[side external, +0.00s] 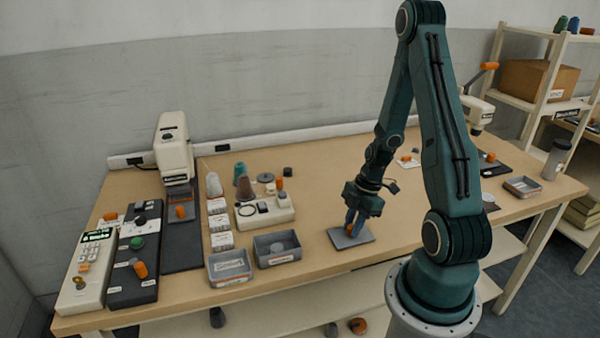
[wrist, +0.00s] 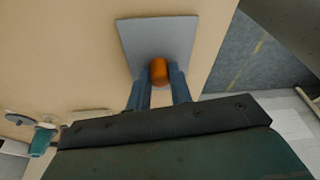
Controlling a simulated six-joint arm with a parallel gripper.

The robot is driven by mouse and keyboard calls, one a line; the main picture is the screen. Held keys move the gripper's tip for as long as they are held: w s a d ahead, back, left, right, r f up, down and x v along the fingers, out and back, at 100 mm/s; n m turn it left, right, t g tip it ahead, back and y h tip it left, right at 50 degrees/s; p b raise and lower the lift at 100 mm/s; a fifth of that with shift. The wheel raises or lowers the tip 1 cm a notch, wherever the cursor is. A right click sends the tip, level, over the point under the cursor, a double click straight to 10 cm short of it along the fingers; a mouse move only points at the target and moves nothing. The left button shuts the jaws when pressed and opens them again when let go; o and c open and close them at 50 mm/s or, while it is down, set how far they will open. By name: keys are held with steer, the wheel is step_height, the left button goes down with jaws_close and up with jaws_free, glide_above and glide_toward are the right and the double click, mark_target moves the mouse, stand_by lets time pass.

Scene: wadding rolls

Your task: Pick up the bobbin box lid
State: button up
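The bobbin box lid (side external: 362,238) is a flat grey plate with an orange knob in its middle, near the front of the table. It also fills the upper middle of the wrist view (wrist: 150,40), with its orange knob (wrist: 158,72) in plain sight. My gripper (side external: 352,226) points down over it. In the wrist view the blue fingers (wrist: 160,78) stand on both sides of the knob with no clear gap. The plate looks level and appears to lie on or very close to the tabletop.
Two grey open boxes, one (side external: 230,268) and another (side external: 277,250), stand left of the lid. A cream device (side external: 264,211) and thread cones stand behind them. The wooden table (side external: 330,180) is clear around the lid. Its front edge is close.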

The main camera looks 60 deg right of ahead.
jaws_close()
steer(key=shift+r, duration=0.2)
step_height(320, 180, up, 20)
steer(key=shift+f, duration=0.15)
stand_by(0.6)
stand_by(0.5)
steer(key=w+a+f, duration=0.4)
steer(key=w+a, duration=0.3)
steer(key=w+a+f, duration=0.5)
steer(key=w+a, duration=0.2)
steer(key=shift+w+a+f, duration=0.25)
steer(key=shift+a+f, duration=0.05)
steer(key=shift+f, duration=0.15)
